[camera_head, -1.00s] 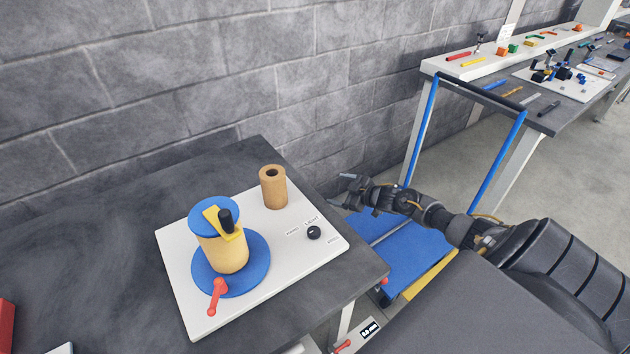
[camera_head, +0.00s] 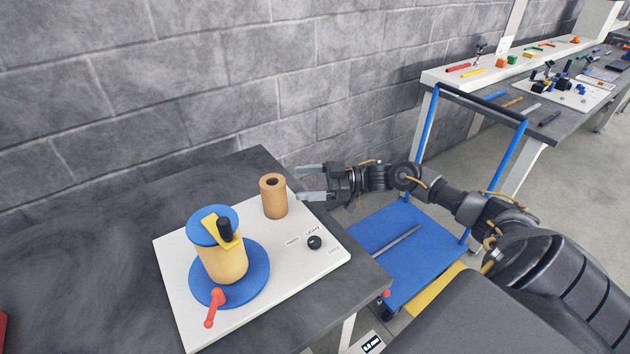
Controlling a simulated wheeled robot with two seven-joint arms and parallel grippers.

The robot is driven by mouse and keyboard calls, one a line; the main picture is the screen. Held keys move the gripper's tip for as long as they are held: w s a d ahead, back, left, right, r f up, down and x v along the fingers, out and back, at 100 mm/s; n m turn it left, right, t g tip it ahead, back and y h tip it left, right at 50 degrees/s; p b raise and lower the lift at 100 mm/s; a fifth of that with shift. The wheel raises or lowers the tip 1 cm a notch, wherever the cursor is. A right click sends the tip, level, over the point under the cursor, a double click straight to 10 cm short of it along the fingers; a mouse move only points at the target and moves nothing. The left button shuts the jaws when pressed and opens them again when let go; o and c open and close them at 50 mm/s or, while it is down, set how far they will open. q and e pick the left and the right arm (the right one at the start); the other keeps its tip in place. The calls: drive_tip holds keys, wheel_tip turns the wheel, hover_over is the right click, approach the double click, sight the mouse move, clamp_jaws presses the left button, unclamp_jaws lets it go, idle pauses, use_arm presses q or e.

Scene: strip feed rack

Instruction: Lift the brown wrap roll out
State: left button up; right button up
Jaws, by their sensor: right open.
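The brown wrap roll (camera_head: 274,201) stands upright on the white board (camera_head: 317,263), near its back right edge, with its dark core hole facing up. My right gripper (camera_head: 305,182) is open and empty just to the right of the roll, its two pale fingers pointing left toward it. A gap shows between the fingertips and the roll. A larger tan roll (camera_head: 222,266) sits on a blue disc (camera_head: 262,272) to the left, with a blue cap, a yellow bar and a black knob on top. My left gripper does not show.
A red lever (camera_head: 214,307) lies at the front of the blue disc. A black knob (camera_head: 314,242) sits on the board by printed labels. A blue cart (camera_head: 400,240) stands right, and a grey block wall rises behind.

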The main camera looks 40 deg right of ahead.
sight(280, 183)
drive_tip(key=p+x, duration=0.1)
drive_tip(key=x, duration=0.6)
drive_tip(key=shift+w+a, duration=0.45)
drive_tip(key=shift+a, duration=0.15)
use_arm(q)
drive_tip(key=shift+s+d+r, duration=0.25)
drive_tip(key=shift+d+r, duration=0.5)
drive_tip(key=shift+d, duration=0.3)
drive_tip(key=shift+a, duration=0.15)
use_arm(e)
drive_tip(key=shift+c, duration=0.2)
drive_tip(key=c, duration=1.2)
use_arm(q)
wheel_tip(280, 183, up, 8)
drive_tip(key=p, duration=0.8)
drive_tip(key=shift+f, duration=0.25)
use_arm(e)
drive_tip(key=shift+o, duration=0.2)
drive_tip(key=shift+r, duration=4.3)
